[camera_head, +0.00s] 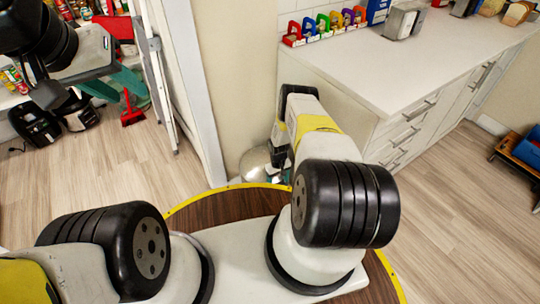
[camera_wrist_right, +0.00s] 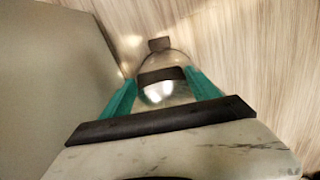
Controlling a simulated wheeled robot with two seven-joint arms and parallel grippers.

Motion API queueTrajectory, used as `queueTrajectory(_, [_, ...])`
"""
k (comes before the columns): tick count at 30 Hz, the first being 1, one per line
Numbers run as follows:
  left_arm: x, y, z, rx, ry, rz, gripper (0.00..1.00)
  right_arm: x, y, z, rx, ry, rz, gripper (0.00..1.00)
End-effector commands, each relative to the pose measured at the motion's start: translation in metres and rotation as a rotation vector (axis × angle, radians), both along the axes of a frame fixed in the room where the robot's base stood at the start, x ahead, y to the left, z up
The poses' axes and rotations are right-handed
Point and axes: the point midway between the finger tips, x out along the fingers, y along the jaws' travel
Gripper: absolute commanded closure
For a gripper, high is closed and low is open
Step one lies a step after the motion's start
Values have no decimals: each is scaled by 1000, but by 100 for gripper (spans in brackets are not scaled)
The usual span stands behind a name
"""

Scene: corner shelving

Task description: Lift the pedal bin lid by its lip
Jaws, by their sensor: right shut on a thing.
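The pedal bin (camera_head: 257,165) is a shiny silver, rounded bin on the floor beside the wall end and the white counter. My right arm hides part of it in the head view. In the right wrist view its shiny lid (camera_wrist_right: 158,93) has a dark lip (camera_wrist_right: 162,75) between the teal fingers of my right gripper (camera_wrist_right: 161,82). My right gripper is shut on the lip. I cannot tell whether the lid is raised. My left gripper (camera_head: 132,96) is at the upper left, far from the bin, with its teal fingers apart and empty.
A white counter (camera_head: 400,75) with drawers stands right of the bin, with coloured padlock-like items (camera_head: 325,24) on it. A wall end (camera_head: 238,80) is behind the bin. A red dustpan (camera_head: 131,112) and black shoes or appliances are left.

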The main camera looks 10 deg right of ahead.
Motion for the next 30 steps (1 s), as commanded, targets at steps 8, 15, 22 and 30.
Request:
queueTrajectory(8, [0,0,0,0,0,0,64,17,4,43,-34,127,0,100])
queueTrajectory(15, [0,0,0,0,0,0,64,31,8,85,-51,198,0,100])
queueTrajectory(22, [0,0,0,0,0,0,64,52,12,119,-50,195,0,100])
queueTrajectory(30, [0,0,0,0,0,0,64,69,17,142,-50,195,0,100])
